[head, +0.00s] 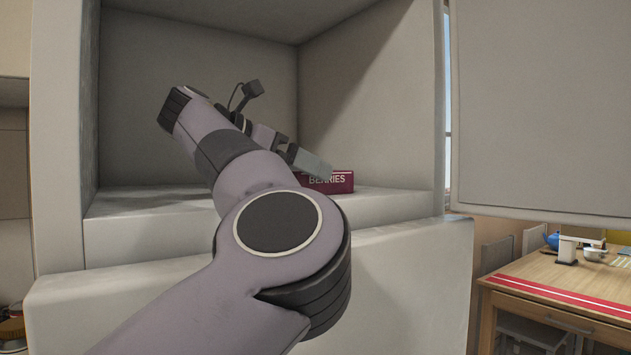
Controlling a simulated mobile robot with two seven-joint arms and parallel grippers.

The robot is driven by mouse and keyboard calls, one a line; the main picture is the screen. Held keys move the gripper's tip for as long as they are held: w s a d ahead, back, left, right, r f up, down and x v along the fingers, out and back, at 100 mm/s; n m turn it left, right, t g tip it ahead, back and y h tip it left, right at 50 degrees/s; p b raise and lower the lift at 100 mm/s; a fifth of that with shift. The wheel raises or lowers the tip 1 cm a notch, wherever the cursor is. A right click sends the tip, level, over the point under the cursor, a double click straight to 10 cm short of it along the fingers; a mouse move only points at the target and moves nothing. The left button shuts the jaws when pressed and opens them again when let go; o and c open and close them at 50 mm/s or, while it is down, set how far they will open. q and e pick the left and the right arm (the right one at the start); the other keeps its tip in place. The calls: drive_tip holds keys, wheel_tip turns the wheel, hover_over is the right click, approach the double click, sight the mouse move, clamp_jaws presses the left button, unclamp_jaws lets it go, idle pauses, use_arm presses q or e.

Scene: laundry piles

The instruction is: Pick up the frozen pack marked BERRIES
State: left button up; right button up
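The dark red pack marked BERRIES (341,184) lies on the floor of an open pale compartment, near its front. Its left part is hidden behind my arm and gripper. My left arm comes in from the lower left and reaches into the compartment. My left gripper (312,165) is at the upper left of the pack, with a grey finger overlapping the pack's top edge in this view. I cannot tell whether it touches the pack or whether the fingers are apart. My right gripper is not in view.
The compartment (160,215) has walls on both sides and is otherwise empty where visible. A pale door panel (540,110) stands at the right. A wooden table (545,283) with a blue pot (552,240) and a white bowl (594,254) is at the lower right.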

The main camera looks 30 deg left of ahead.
use_arm(q)
drive_tip(key=c, duration=1.2)
drive_tip(key=shift+r, duration=0.1)
